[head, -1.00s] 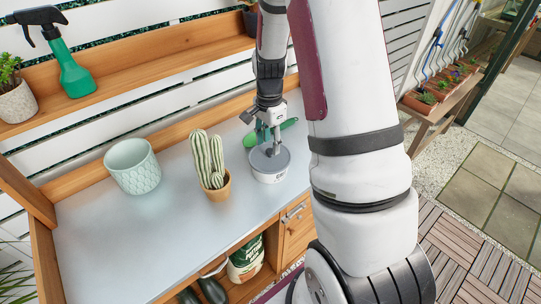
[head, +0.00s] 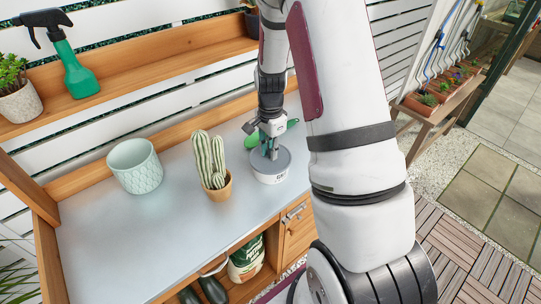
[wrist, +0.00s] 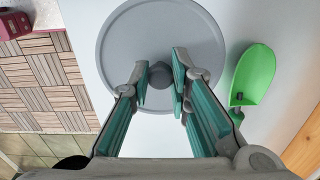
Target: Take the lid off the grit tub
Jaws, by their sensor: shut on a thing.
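The grit tub (head: 271,179) is a round white tub on the bench top, to the right of the potted cactus. Its grey lid (wrist: 120,50) is a flat disc with a raised rim and a small dark round knob (wrist: 161,75) at its centre. The lid sits on the tub and looks level. My gripper (head: 269,156) points down over the lid. In the wrist view its teal-padded fingers (wrist: 160,78) stand on either side of the knob, closed on it. The tub's body is hidden under the lid in the wrist view.
A green scoop (wrist: 254,75) lies close beside the tub. The potted cactus (head: 217,188) stands just left of it, and a pale green pot (head: 135,166) stands further left. The bench top (head: 130,235) is bare at the front left. A shelf (head: 150,70) runs along the back.

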